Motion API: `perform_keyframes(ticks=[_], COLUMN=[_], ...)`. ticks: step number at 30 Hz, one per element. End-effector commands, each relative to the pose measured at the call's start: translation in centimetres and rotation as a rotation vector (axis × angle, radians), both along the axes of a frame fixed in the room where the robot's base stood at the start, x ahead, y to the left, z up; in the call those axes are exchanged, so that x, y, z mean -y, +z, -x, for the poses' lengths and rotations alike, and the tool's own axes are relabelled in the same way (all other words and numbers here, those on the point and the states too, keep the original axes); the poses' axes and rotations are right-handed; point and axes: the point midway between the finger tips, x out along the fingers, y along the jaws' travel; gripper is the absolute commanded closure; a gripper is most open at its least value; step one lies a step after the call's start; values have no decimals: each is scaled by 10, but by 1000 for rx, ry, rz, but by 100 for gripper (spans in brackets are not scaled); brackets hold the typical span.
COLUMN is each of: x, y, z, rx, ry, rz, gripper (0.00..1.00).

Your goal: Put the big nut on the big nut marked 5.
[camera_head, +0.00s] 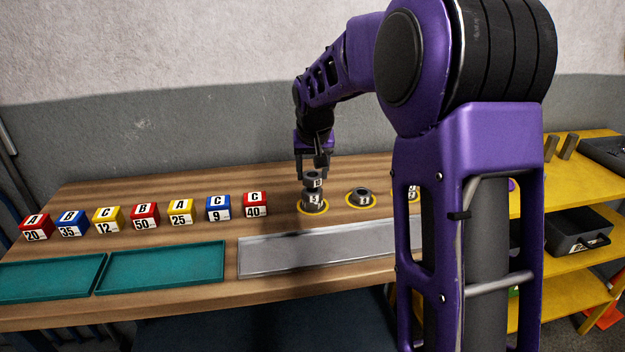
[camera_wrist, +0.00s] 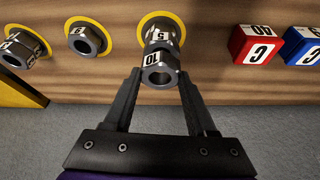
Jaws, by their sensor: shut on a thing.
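A grey metal big nut (camera_wrist: 160,68), its face reading 10 in the wrist view, is between my gripper's fingertips (camera_wrist: 160,76). My gripper (camera_head: 314,170) is shut on it and points down from above. The held nut (camera_head: 314,180) is directly over a grey nut marked 5 (camera_wrist: 163,37), roughly in line with it. The marked nut (camera_head: 313,200) stands on a yellow ring on the bench. Whether the two touch is unclear. The bottom of the stack is partly hidden in the wrist view.
Another nut (camera_head: 361,196) on a yellow ring stands to the right, with a further one (camera_head: 412,191) partly behind my arm. Several lettered blocks (camera_head: 255,204) line the left. Teal trays (camera_head: 160,281) and a grey tray (camera_head: 310,271) lie in front. A yellow shelf (camera_head: 582,255) is at right.

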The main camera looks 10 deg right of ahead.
Motion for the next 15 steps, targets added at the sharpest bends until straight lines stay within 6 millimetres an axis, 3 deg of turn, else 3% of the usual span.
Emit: perform_keyframes(ticks=[3,15], x=[0,0], y=[-14,-20], z=[0,0], rx=[1,2], ry=[1,0], rz=[1,0], gripper=[100,100])
